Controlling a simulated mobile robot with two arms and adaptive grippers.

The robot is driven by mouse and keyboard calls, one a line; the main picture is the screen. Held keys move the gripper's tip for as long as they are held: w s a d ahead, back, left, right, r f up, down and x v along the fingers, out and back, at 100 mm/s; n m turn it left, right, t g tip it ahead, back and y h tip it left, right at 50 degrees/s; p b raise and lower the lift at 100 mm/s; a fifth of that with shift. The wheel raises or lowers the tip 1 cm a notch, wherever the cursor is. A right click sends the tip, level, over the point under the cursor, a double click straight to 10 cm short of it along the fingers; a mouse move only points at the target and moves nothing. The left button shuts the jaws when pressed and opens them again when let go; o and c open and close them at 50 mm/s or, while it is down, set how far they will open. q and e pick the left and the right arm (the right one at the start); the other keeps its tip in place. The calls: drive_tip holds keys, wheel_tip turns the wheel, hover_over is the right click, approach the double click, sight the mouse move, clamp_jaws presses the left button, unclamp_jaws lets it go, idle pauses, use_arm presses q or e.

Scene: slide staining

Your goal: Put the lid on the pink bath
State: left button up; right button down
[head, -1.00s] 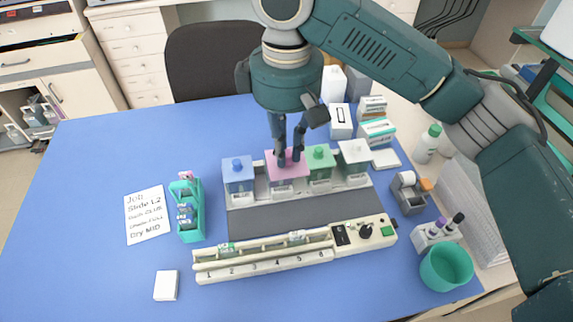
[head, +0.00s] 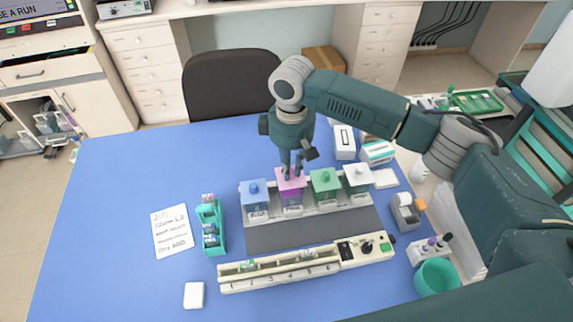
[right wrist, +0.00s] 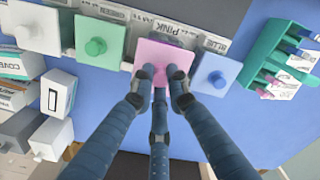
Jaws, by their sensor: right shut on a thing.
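The pink lid (head: 290,187) is at the mouth of the pink bath (head: 291,209), the second from the left in a row of baths. My right gripper (head: 292,173) points down from above and is shut on the lid's knob. In the right wrist view the fingers (right wrist: 160,75) close around the knob of the square pink lid (right wrist: 152,52), beside the "PINK" label. The lid lines up with its neighbours; I cannot tell whether it is fully seated. My left gripper is not in view.
Blue (head: 253,188), green (head: 325,180) and white (head: 357,174) lidded baths stand close on either side. A teal slide rack (head: 221,237) is at left, a numbered staining rail (head: 285,276) in front. Boxes stand behind at right.

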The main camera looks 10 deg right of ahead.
drive_tip(key=shift+f+b, duration=1.15)
drive_tip(key=shift+f, duration=0.05)
drive_tip(key=shift+f+p, duration=0.3)
drive_tip(key=shift+f, duration=0.2)
drive_tip(key=shift+f, duration=0.2)
drive_tip(key=c, duration=1.6)
unclamp_jaws()
wheel_tip(320, 180, up, 12)
